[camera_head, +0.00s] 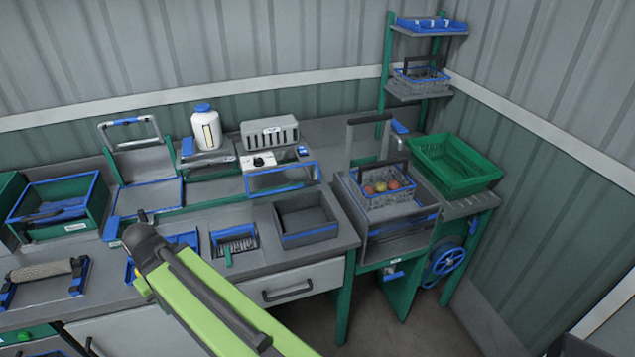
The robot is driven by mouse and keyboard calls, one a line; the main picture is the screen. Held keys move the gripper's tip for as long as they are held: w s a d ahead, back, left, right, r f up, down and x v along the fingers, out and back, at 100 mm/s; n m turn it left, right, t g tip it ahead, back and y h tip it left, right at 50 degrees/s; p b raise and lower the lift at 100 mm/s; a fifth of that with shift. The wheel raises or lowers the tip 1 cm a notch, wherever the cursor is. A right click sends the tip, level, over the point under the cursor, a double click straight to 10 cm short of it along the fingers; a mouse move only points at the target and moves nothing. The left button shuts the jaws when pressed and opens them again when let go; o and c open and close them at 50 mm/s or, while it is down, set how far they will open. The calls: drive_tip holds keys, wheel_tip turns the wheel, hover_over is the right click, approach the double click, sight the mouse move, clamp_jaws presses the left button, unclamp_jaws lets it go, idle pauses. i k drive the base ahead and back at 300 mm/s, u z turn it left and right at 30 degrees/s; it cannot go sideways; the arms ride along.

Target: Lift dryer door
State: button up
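A unit with a grey slotted top (270,135), a white panel and a black knob stands at the back of the bench and looks like the dryer. A blue-framed clear panel (281,178) at its front looks like its door; I cannot tell whether it is fully closed. My green arm reaches in from the bottom. My gripper (142,217) is at the arm's far end, left of the dryer and apart from it. Its fingers are too small and hidden to read.
An open grey bin (306,219) stands in front of the dryer. A white bottle (206,128) is to its left. A wire basket of tomatoes (384,193) sits in a sink-like unit at right, beside a green crate (455,162). A raised handle (129,121) stands back left.

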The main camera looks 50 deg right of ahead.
sight(318, 181)
drive_tip(key=z, duration=2.05)
drive_tip(key=k, duration=1.1)
drive_tip(key=u, duration=1.5)
drive_tip(key=i, duration=1.65)
drive_tip(key=u, duration=0.1)
